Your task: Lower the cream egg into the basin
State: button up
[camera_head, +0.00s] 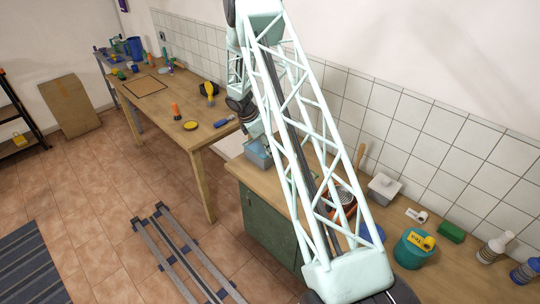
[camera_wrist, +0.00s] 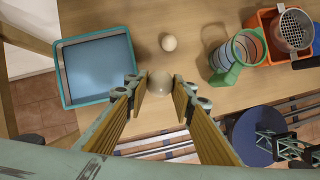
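The cream egg (camera_wrist: 160,84) is between the two yellow-padded fingers of my gripper (camera_wrist: 160,88) in the wrist view. The pads meet its left and right sides. The basin (camera_wrist: 62,72), a rectangular tub with a teal rim and blue inside, is left of my gripper and the egg. In the head view the basin (camera_head: 258,152) stands at the far end of the counter, partly hidden by my arm. The egg and fingertips are not clear there.
A second pale round thing (camera_wrist: 169,43) lies on the wooden counter (camera_wrist: 130,25). Right of it are a glass cup with green parts (camera_wrist: 240,50) and an orange container (camera_wrist: 268,20) holding a strainer (camera_wrist: 295,28). A longer wooden table (camera_head: 150,95) stands beyond the counter.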

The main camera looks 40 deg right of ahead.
jog(key=w+d, duration=0.5)
jog(key=w, duration=0.4)
jog(key=shift+w+d+f, duration=0.15)
jog(key=shift+d, duration=0.15)
jog(key=shift+d, duration=0.3)
dwell(0.7)
jog(key=shift+f+b, duration=0.2)
jog(key=shift+b, duration=0.2)
jog(key=shift+f+b, duration=2.15)
jog(key=shift+f, duration=1.75)
jog(key=shift+f+b, duration=0.5)
jog(key=shift+f, duration=0.35)
dwell(0.7)
